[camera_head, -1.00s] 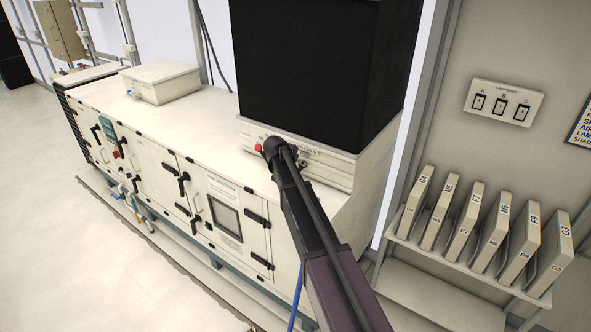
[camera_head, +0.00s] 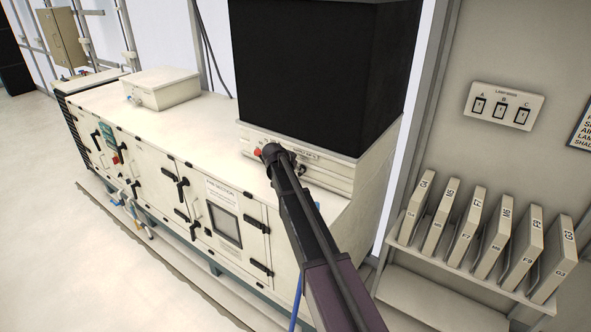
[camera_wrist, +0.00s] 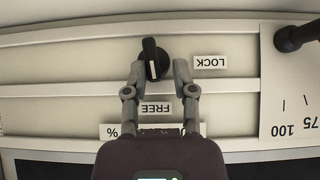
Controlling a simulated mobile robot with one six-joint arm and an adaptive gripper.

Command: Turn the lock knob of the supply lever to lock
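The lock knob (camera_wrist: 153,58) is black and round with a raised grip bar. In the wrist view its white line points down, towards the upside-down FREE label (camera_wrist: 156,108). The LOCK label (camera_wrist: 210,62) is to its right. My gripper (camera_wrist: 158,70) is open, with one fingertip on each side of the knob. The left fingertip looks very close to the knob; I cannot tell whether either touches. A black lever end (camera_wrist: 292,38), probably the supply lever, shows at the upper right beside a scale marked 75 and 100. In the head view my gripper (camera_head: 272,154) hides the knob.
The panel is on the cream base under a large black housing (camera_head: 310,75). A red part (camera_head: 257,152) sits just left of my gripper. The cabinet top (camera_head: 200,122) left of it is mostly clear, with a cream box (camera_head: 160,88) farther back. A filter rack (camera_head: 465,268) stands at right.

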